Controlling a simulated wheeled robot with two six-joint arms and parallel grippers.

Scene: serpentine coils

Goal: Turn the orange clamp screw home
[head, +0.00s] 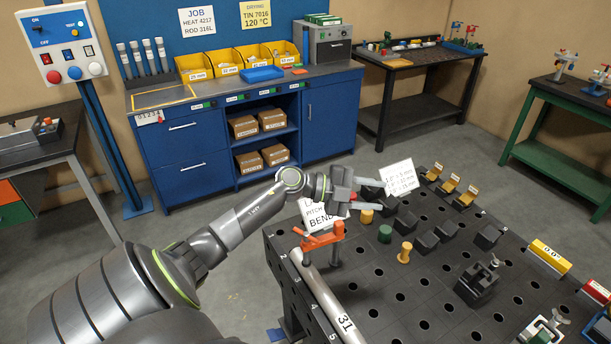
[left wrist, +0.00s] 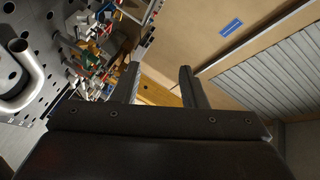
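The orange clamp (head: 322,237) stands upright at the left edge of the dark perforated table (head: 372,290). It is beside or over the grey tube marked 31 (head: 318,290); I cannot tell whether it presses on it. Its screw is too small to make out clearly. My left gripper (head: 380,197) is above the table's far left part, up and to the right of the clamp in the head view. Its two fingers are apart, with nothing seen between them; the left wrist view shows the same gap (left wrist: 160,70). My right gripper is not in view.
Black blocks (head: 447,230) and yellow and green pegs (head: 404,252) stand on the table. White sign cards (head: 400,176) are close to my left gripper. A black fixture (head: 477,285) stands at the right. Blue cabinets (head: 180,140) line the back wall.

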